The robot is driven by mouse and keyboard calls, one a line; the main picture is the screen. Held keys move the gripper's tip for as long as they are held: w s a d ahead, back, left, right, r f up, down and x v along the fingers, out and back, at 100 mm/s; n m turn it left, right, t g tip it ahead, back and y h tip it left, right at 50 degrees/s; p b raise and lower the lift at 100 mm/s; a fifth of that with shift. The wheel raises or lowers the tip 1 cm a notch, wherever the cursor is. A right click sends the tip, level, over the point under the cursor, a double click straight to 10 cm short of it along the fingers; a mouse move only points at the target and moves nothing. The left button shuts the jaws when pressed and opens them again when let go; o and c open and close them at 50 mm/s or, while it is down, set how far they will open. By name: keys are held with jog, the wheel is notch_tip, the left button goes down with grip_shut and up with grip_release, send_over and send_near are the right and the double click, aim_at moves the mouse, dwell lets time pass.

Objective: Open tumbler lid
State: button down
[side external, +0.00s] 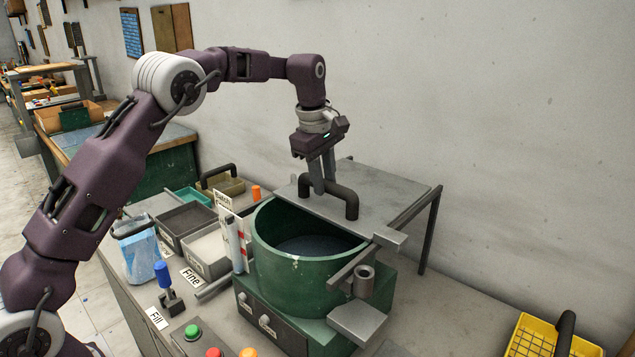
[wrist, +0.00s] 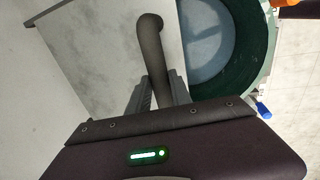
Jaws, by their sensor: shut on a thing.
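The tumbler (side external: 275,255) is a round green drum on a green base, with a dark interior showing. Its lid (side external: 395,190) is a flat grey plate behind and to the right of the opening, leaving much of the drum uncovered. A dark bar handle (side external: 345,197) stands on the lid near its front edge. My gripper (side external: 326,188) points down with its fingers shut on the handle. The wrist view shows the handle (wrist: 152,60) running between the two fingers (wrist: 158,92), with the lid (wrist: 90,50) to the left and the open drum (wrist: 240,70) to the right.
A rail on legs (side external: 430,230) supports the lid's far right side against the wall. Grey bins (side external: 187,220), a blue container (side external: 138,250) and a blue-topped lever (side external: 165,285) stand left of the drum. A yellow basket (side external: 535,338) sits at the lower right.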

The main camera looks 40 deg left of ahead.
jog(key=c, duration=1.2)
grip_release()
jog(key=shift+o, duration=0.2)
jog(key=shift+r, duration=0.1)
notch_tip(320, 180, up, 7)
jog(key=s, duration=0.1)
jog(key=shift+s, duration=0.2)
